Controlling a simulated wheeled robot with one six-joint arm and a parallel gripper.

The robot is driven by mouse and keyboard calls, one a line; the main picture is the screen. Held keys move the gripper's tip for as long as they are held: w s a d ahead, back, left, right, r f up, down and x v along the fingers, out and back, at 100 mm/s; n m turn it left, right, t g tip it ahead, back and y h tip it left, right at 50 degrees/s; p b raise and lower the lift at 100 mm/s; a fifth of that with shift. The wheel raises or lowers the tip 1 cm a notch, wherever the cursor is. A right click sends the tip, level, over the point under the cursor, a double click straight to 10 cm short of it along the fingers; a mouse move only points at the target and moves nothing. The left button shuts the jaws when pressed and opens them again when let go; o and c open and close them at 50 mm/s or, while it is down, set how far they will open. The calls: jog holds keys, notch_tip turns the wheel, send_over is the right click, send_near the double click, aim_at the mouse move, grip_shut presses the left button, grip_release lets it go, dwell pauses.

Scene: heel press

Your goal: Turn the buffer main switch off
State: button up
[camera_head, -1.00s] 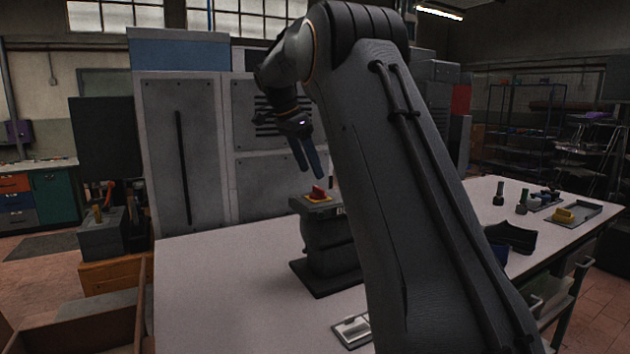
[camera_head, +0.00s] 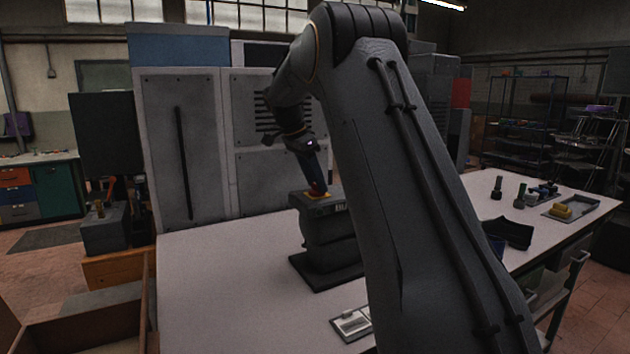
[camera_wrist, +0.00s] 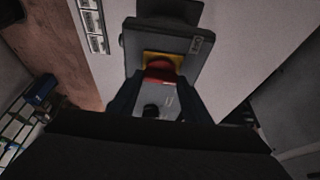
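The red switch knob (camera_head: 318,187) sits on a yellow plate (camera_head: 325,197) on top of the dark grey buffer (camera_head: 330,235), which stands on the white bench. In the wrist view the red knob (camera_wrist: 160,70) is in front of the yellow plate (camera_wrist: 176,58). My gripper (camera_head: 316,180) points down at the knob. In the wrist view my gripper (camera_wrist: 160,82) has one finger on each side of the knob, set apart; contact with the knob cannot be made out. The knob's near part is partly hidden by the fingers in the head view.
A small light panel (camera_head: 352,323) lies on the bench in front of the buffer. A dark shoe-like piece (camera_head: 508,233), small bottles and a tray (camera_head: 583,209) are at the right. Grey cabinets (camera_head: 180,150) stand behind. The bench's left part is clear.

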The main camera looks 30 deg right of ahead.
jog(key=shift+n, duration=0.3)
jog(key=n+b, duration=0.1)
jog(key=n+t+b, duration=0.1)
jog(key=n, duration=0.1)
jog(key=shift+s+d+t+b, duration=0.1)
jog(key=shift+s+t+b, duration=0.05)
jog(key=shift+t+b, duration=0.15)
jog(key=n, duration=0.2)
jog(key=n+t+y, duration=0.1)
jog(key=n, duration=0.2)
jog(key=shift+s+t+b, duration=0.1)
jog(key=shift+t+b, duration=0.2)
jog(key=shift+n, duration=0.3)
jog(key=o, duration=1.1)
jog(key=b+v, duration=0.2)
jog(key=v, duration=0.6)
jog(key=shift+d, duration=0.2)
